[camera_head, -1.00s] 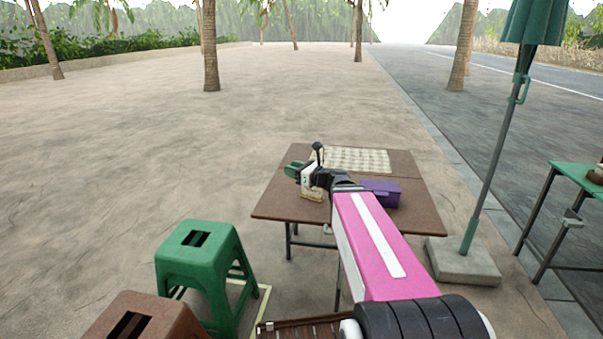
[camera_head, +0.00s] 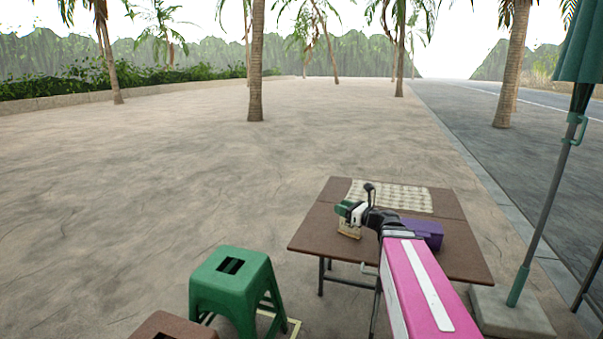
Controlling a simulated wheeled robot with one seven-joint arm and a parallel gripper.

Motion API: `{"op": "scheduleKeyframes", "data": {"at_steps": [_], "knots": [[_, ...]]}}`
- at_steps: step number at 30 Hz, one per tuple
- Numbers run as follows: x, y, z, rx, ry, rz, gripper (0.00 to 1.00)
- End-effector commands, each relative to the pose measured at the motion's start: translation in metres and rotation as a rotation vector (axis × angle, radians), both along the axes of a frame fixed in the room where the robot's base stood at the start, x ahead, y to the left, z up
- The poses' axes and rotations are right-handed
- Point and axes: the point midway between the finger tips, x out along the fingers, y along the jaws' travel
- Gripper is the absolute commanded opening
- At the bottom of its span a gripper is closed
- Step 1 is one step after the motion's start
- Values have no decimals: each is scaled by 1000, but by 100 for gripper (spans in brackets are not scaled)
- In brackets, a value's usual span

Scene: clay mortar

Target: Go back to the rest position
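My gripper (camera_head: 343,210) is at the end of my pink and white arm, over the left part of the brown folding table (camera_head: 460,258). It is small and partly turned away, so I cannot tell whether its fingers are open or shut. A small tan object (camera_head: 349,230) shows just below the gripper; I cannot tell whether they touch. A purple box (camera_head: 427,233) lies on the table to the right, partly hidden by my arm. A pale patterned mat (camera_head: 405,196) lies at the table's far side. I see no clay mortar that I can make out.
A green stool (camera_head: 233,282) stands left of the table, with a brown stool (camera_head: 173,327) nearer. A green umbrella (camera_head: 580,45) on a pole with a pale base (camera_head: 510,314) stands at the right. The paved ground at left is clear. Palm trees stand farther back.

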Motion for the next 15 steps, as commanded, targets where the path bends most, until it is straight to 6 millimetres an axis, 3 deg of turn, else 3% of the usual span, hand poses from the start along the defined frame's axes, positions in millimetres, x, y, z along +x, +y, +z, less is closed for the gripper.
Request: {"op": "scheduleKeyframes", "data": {"at_steps": [12,15], "knots": [[33,-56,-39,1,1,-2,34],[31,-54,-51,1,2,1,34]]}}
